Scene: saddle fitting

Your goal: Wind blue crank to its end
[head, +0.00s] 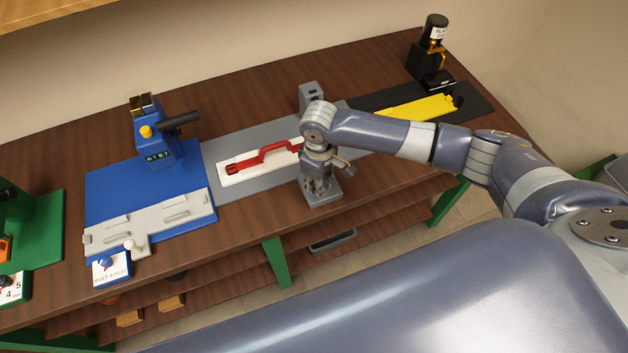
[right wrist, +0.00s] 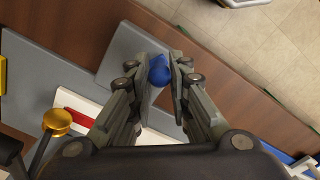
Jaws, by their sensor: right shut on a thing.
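My right gripper (head: 318,186) points down at the front grey block of the middle station. In the right wrist view its two fingertips (right wrist: 165,73) are closed around the blue crank (right wrist: 158,74), whose rounded blue knob shows between them. The rest of the crank is hidden by the fingers, and in the head view my arm and gripper hide it. A white plate (head: 230,179) with a red handled piece (head: 262,157) lies on the grey board (head: 228,143), just left of the gripper. My left gripper is not in view.
A grey post (head: 309,92) stands behind my right arm. To the left is a blue station (head: 115,180) with a lever (head: 180,122). To the right are a yellow piece (head: 420,107) and a black press (head: 432,60). The wooden table's front edge runs close below the gripper.

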